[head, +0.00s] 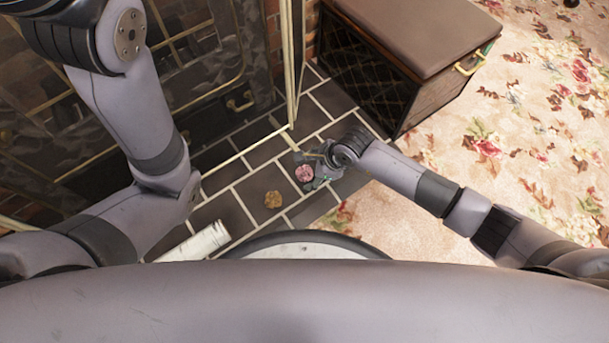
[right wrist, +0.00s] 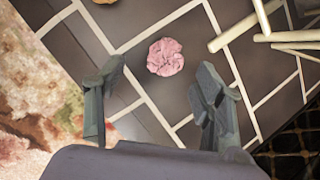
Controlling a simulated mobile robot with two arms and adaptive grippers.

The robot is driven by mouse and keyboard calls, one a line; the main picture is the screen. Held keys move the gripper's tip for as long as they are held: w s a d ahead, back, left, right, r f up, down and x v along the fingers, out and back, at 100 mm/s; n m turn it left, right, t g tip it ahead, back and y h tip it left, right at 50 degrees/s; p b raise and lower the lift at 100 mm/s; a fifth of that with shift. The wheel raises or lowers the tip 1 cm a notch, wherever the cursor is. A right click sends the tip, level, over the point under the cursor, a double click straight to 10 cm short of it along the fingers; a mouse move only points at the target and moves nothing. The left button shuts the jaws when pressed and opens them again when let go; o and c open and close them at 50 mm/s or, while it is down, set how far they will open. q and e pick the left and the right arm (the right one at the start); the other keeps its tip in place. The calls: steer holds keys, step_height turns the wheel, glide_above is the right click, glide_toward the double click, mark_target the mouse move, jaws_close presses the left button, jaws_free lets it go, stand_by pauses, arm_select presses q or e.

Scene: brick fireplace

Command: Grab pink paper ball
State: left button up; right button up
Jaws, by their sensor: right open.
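The pink paper ball (head: 305,173) lies on the dark tiled hearth in the head view. It also shows in the right wrist view (right wrist: 165,57), ahead of the fingertips and roughly centred between them. My right gripper (head: 318,168) is open beside the ball, with its fingers pointing left toward it. In the right wrist view the two fingers (right wrist: 160,80) are spread wide with nothing between them but tile.
A tan crumpled ball (head: 273,200) lies on the tiles to the left. A brown-topped chest (head: 415,30) with mesh sides stands behind my right arm. A brass-framed fireplace screen (head: 290,60) stands at the back. Floral carpet (head: 545,120) is open on the right.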

mark_target(308, 171)
steer(key=shift+f, duration=0.2)
steer(key=shift+w+a+f+b, duration=0.15)
steer(key=shift+f+b, duration=0.2)
steer(key=shift+b, duration=0.05)
steer(key=b+x, duration=0.4)
steer(key=shift+w+f, duration=0.25)
steer(key=shift+w, duration=0.1)
steer(key=shift+r, duration=0.1)
steer(key=c, duration=0.9)
steer(key=shift+r, duration=0.1)
